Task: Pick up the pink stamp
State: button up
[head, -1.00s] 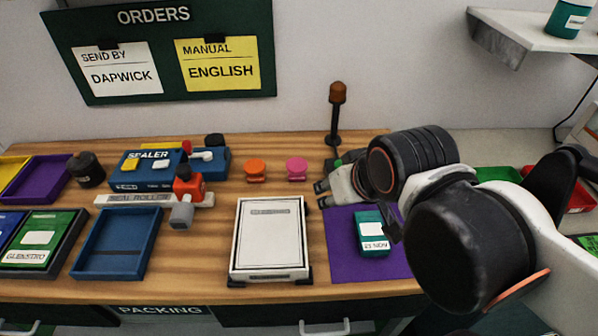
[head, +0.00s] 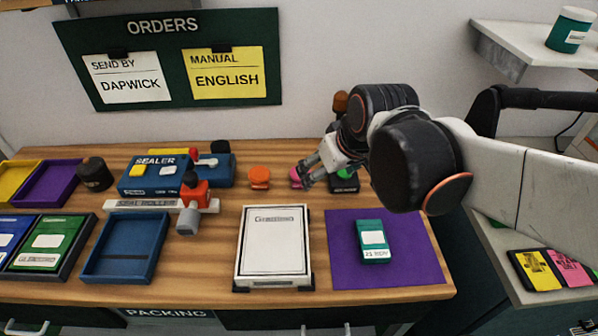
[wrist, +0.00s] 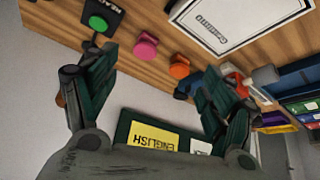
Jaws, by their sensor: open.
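The pink stamp (head: 296,177) stands near the back of the wooden bench, right of the orange stamp (head: 259,176). My gripper (head: 308,178) is beside it on its right in the head view and partly covers it. In the wrist view the pink stamp (wrist: 145,46) sits ahead of my spread fingers (wrist: 165,95), nearer the left finger, and the orange stamp (wrist: 179,66) is to its right. The fingers are open with nothing between them. Whether a finger touches the pink stamp cannot be told.
The purple mat (head: 410,270) holds a teal box (head: 373,241). The sealer (head: 154,174) is at left.

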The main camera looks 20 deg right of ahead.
jog(key=w+d+f+n+g+p, duration=0.1)
jog(key=w+f+n+p, duration=0.15)
jog(key=w, duration=0.65)
jog(key=n+g+y+p, duration=0.1)
jog(key=n+y+p, duration=0.1)
jog(key=p, duration=0.1)
send_near(296, 184)
jog(key=w+f+b, duration=0.3)
jog(key=shift+f, duration=0.15)
jog(key=shift+d+b+x, duration=0.2)
jog(key=shift+b+x, duration=0.55)
jog(key=shift+x, duration=0.6)
jog(key=shift+d+b+x, duration=0.2)
jog(key=shift+b+x, duration=0.5)
jog(key=shift+x, duration=0.65)
jog(key=shift+c, duration=0.3)
jog(key=c, duration=1.1)
